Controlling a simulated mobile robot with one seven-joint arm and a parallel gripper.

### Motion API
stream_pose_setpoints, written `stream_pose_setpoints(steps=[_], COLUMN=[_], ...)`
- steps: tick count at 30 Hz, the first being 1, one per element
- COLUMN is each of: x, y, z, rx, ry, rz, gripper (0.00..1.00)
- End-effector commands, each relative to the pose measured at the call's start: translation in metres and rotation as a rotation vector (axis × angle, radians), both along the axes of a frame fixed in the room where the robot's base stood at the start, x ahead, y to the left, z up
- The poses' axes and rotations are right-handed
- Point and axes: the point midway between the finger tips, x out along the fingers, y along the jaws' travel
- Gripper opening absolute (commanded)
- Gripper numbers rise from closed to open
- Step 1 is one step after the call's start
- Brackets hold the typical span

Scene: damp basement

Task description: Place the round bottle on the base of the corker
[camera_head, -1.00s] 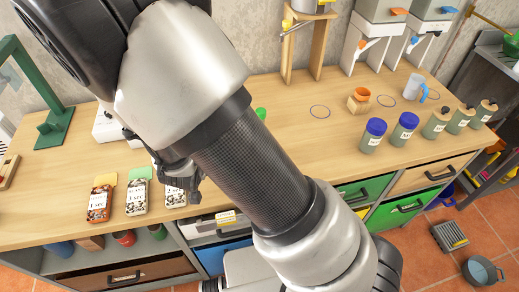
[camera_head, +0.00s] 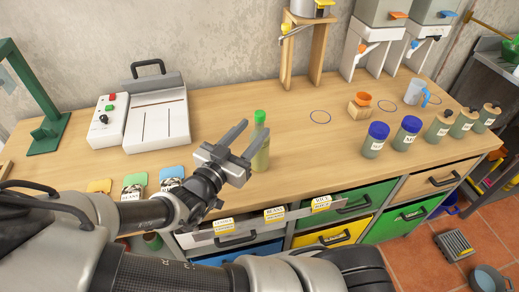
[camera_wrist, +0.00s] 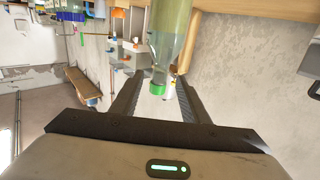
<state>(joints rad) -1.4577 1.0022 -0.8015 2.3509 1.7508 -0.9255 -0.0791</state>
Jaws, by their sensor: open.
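The round bottle (camera_head: 261,155), pale green glass with a bright green cap, stands upright on the wooden bench near its front edge. My gripper (camera_head: 254,128) is open, its two fingers pointing at the bottle's upper part. One finger partly covers the bottle in the head view. In the wrist view the bottle (camera_wrist: 170,40) shows upside down, its neck and cap in line between the open fingers (camera_wrist: 159,76). I cannot tell whether the fingers touch it. A green frame with a footed base, likely the corker (camera_head: 46,134), stands at the far left of the bench.
A white machine with a handle (camera_head: 158,115) stands between the green frame and the bottle. Several jars (camera_head: 376,139) line the right front. A wooden stand (camera_head: 301,50) is behind. Flat packets (camera_head: 133,187) lie at the front left.

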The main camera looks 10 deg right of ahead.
Motion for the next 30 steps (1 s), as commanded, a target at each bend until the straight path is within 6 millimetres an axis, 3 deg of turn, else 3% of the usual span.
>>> stream_pose_setpoints(steps=[19, 28, 30], x=[0.054, 0.060, 0.059], y=[-0.055, -0.059, -0.059], z=[0.002, 0.003, 0.002], rx=[-0.001, 0.001, 0.001], ry=[0.001, 0.000, 0.000], rz=[-0.001, 0.002, 0.002], gripper=[0.42, 0.42, 0.33])
